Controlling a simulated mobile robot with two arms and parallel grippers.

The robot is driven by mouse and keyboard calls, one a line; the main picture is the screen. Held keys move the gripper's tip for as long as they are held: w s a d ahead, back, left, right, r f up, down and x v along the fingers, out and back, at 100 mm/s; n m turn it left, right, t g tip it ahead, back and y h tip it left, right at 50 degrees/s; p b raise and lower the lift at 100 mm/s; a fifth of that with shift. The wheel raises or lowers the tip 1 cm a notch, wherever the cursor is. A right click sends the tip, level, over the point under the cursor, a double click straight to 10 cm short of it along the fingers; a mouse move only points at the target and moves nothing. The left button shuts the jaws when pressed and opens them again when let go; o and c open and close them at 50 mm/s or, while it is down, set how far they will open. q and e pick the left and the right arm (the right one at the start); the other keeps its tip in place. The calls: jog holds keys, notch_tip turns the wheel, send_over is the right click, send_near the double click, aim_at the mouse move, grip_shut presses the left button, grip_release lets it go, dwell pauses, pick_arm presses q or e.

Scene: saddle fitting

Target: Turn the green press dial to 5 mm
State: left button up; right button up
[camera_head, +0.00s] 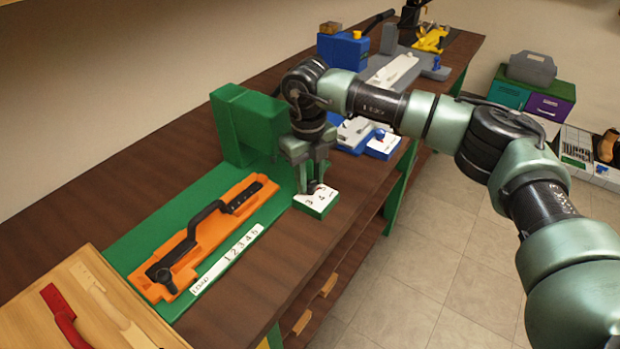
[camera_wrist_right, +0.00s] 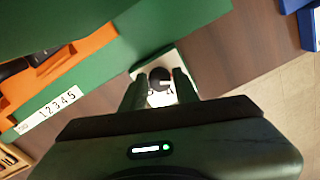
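The green press (camera_head: 250,125) stands on the wooden bench, with a long green base. Its dial is a small black knob (camera_wrist_right: 160,78) on a white plate (camera_head: 316,201) with a green edge, at the base's right corner. My right gripper (camera_head: 311,187) is down over the dial. In the right wrist view its fingers stand apart, one on each side of the knob, with what looks like a small gap. My left gripper is not in view.
An orange holder (camera_head: 190,258) with a black bar lies on the green base beside a white scale strip (camera_head: 228,260) numbered 1 to 5. A blue press (camera_head: 341,50) stands farther back. A wooden board (camera_head: 50,325) with a red tool is at lower left.

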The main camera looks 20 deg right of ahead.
jog(key=shift+o, duration=1.2)
jog(key=shift+r, duration=0.15)
